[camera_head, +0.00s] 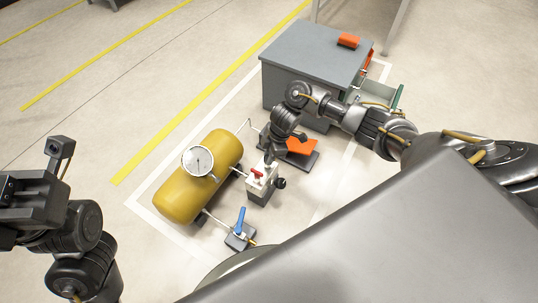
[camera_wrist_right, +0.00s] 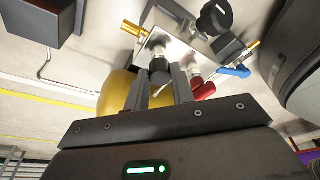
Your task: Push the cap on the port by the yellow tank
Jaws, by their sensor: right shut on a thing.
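The yellow tank (camera_head: 205,180) lies on the floor with a white-faced gauge (camera_head: 197,161) on it; part of it shows in the right wrist view (camera_wrist_right: 115,95). Beside it stands a pale valve block (camera_head: 260,181), seen close in the wrist view (camera_wrist_right: 185,50). My right gripper (camera_wrist_right: 162,85) is shut on a small dark cap (camera_wrist_right: 160,70). The cap is in line with a silver port (camera_wrist_right: 157,50) on the block, right against or very close to it; I cannot tell how far it is seated. My left gripper (camera_head: 30,200) is at the left edge, its fingertips not clear.
A red handle (camera_head: 258,174) and a black knob (camera_head: 280,183) are on the block. A blue-levered valve (camera_head: 240,222) stands in front. A grey cabinet (camera_head: 310,60) with an orange item (camera_head: 348,40) is behind, and an orange piece (camera_head: 300,146) lies nearby. The floor left of the tank is clear.

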